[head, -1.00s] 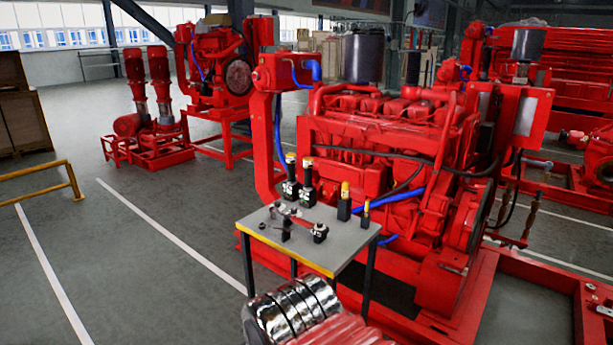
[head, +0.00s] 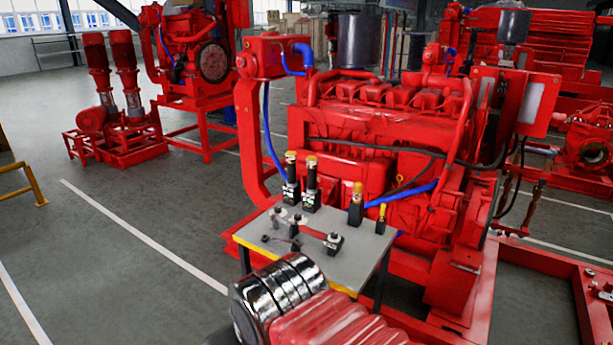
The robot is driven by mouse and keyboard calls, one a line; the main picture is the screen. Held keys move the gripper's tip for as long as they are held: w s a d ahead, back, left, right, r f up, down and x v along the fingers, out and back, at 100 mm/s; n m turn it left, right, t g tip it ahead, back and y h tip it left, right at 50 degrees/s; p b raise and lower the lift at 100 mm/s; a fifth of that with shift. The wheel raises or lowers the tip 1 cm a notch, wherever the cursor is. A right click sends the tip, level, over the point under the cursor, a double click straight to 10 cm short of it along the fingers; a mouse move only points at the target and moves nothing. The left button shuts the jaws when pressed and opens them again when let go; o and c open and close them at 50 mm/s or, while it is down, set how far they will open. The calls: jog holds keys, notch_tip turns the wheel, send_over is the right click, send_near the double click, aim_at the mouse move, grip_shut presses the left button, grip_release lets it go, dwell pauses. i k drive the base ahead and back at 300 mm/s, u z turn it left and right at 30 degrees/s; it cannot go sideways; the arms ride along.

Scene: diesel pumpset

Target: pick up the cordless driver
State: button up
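A small table (head: 345,262) with a grey top and a yellow front edge stands in front of the red engine. Two tall black tools with yellow tops, a left one (head: 291,182) and a right one (head: 311,185), stand upright at its back left. A black and yellow tool (head: 356,205) and a smaller yellow-topped item (head: 381,218) stand at its right. Small dark and grey items, one of them (head: 333,244) near the front, are also on it. I cannot tell which is the cordless driver. No gripper fingers show; a chrome-ringed, red-ribbed part, apparently of my arm, fills the lower foreground.
The large red engine (head: 375,130) is close behind the table. Its red base frame (head: 535,262) extends right. Red pumps (head: 115,100) and a yellow rail (head: 22,183) stand at the left. The grey floor (head: 130,270) left of the table is open.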

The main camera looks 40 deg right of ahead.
aim_at(312, 161)
jog(key=z, duration=0.1)
jog(key=i, duration=1.55)
jog(key=z, duration=0.05)
